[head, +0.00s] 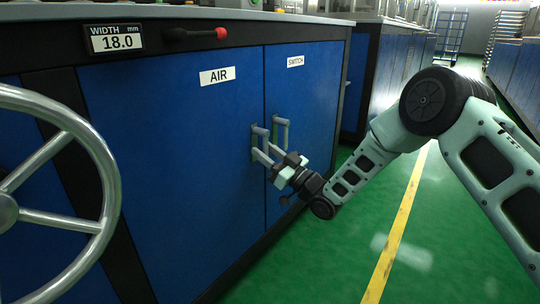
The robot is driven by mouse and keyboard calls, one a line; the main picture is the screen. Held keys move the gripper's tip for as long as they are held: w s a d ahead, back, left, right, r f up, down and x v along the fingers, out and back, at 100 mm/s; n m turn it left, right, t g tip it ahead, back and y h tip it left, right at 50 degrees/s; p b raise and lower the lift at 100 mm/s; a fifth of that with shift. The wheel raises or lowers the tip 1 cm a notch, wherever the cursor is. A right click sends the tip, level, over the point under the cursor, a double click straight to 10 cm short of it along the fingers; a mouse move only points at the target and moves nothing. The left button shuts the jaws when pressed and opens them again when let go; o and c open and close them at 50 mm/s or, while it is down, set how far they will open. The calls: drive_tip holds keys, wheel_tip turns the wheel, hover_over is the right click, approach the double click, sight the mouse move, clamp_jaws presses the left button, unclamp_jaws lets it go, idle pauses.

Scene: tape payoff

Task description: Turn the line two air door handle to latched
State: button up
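The blue air door (170,150) carries a white "AIR" label. Its grey handle (260,133) is near the door's right edge, with its lower part running down toward my gripper. A similar grey handle (281,130) is just right of it on the switch door (306,95), which has a "SWITCH" label. My gripper (278,163) is in front of the doors at the lower ends of the handles, reaching in from the right. It overlaps the handles' lower ends in the picture. I cannot tell whether its fingers are around a handle, touching it, or apart from it.
A metal handwheel (95,160) stands at the left. A width display (116,38) reading 18.0 and a red-and-black tool-like object (195,33) are on the dark top band. Green floor with a yellow line (405,205) is open at the right. More blue cabinets (395,75) stand behind.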

drive_tip(key=p+v, duration=0.6)
drive_tip(key=v, duration=1.1)
drive_tip(key=shift+d+f, duration=0.2)
drive_tip(key=s+a+r+g+h+p, duration=0.2)
drive_tip(key=a+r+g+h+p, duration=0.25)
drive_tip(key=a+r+h, duration=0.55)
drive_tip(key=s+d+r+m+g+h+p, duration=0.1)
drive_tip(key=s+d+r+g+h, duration=0.15)
drive_tip(key=s, duration=0.85)
drive_tip(key=s+d+r+m+g+h+p, duration=0.15)
drive_tip(key=s+d+r+g, duration=0.25)
drive_tip(key=s, duration=0.6)
drive_tip(key=s+d+r+m+g+h+p, duration=0.1)
drive_tip(key=s+d+r+g+h, duration=0.25)
drive_tip(key=s, duration=0.75)
wheel_tip(320, 180, up, 38)
drive_tip(key=p, duration=3.8)
drive_tip(key=shift+s+r+t, duration=0.15)
drive_tip(key=shift+s+t, duration=0.1)
drive_tip(key=shift+t, duration=0.1)
drive_tip(key=shift+d+n+y, duration=0.15)
drive_tip(key=shift+n+y, duration=0.1)
